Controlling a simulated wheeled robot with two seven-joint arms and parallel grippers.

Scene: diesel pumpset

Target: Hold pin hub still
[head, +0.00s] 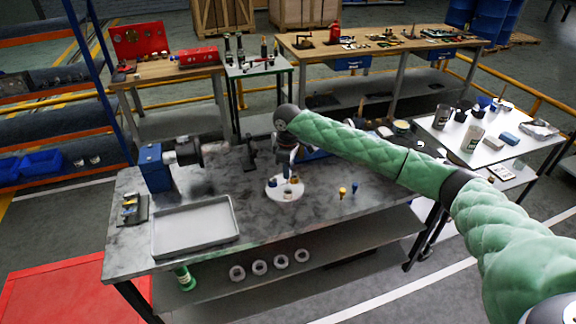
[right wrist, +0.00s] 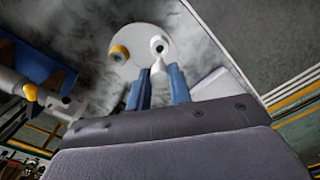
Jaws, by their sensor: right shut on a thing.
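The pin hub is a round white disc (head: 286,191) lying on the grey worktable; it also shows in the right wrist view (right wrist: 131,68). It carries short posts or sockets, one with a yellow ring (right wrist: 119,53) and one white with a dark hole (right wrist: 158,45). My right gripper (head: 289,176) comes down over the hub from above. In the right wrist view its two blue fingers (right wrist: 158,82) are shut on a white post of the hub. The arm and wrist hide part of the hub in the head view. My left gripper is not in view.
White rings (head: 260,267) lie on the lower shelf. The tabletop's front middle is clear.

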